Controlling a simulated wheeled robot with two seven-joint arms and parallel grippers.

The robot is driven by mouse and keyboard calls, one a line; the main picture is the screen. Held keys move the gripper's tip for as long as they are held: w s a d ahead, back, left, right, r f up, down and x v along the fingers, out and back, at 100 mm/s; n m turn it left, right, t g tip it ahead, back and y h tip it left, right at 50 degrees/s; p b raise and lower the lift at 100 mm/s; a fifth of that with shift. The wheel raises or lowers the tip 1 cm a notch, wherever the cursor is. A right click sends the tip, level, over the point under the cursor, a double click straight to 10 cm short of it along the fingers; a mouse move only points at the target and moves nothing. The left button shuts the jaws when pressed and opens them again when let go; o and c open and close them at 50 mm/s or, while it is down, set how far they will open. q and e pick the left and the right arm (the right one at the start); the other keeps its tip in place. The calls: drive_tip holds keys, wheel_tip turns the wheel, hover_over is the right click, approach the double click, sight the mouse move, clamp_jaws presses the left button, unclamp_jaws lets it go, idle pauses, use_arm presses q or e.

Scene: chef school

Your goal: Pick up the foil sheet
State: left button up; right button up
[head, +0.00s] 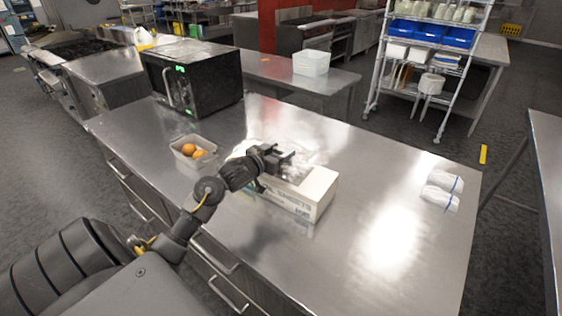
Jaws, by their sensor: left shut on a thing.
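A white cardboard box (318,192) with printed lettering on its side lies on the steel counter. The shiny, crumpled foil sheet (312,158) shows at the top of the box, around the fingers. My left gripper (287,163) is over the box, shut on the foil sheet. The gripper covers part of the sheet and the box's opening, so I cannot tell how much of the sheet is still inside. My right gripper is not in view.
A clear container (184,161) with orange-brown round items stands left of the box. A black microwave (215,82) stands at the counter's far left. Two folded white cloths (440,198) lie at the right. The steel counter (375,165) is clear between box and cloths.

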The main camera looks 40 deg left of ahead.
use_arm(q)
drive_tip(key=a+r, duration=0.1)
drive_tip(key=r, duration=0.1)
drive_tip(key=s+a+r, duration=0.1)
drive_tip(key=a+r, duration=0.1)
drive_tip(key=s+a+r, duration=0.1)
drive_tip(key=a, duration=0.1)
drive_tip(key=shift+s+a+r, duration=0.1)
drive_tip(key=shift+s+r, duration=0.05)
drive_tip(key=shift+r, duration=0.25)
drive_tip(key=s+a+r+b, duration=0.2)
drive_tip(key=s+a+r, duration=0.1)
drive_tip(key=a, duration=0.4)
drive_tip(key=shift+s+a+r, duration=0.3)
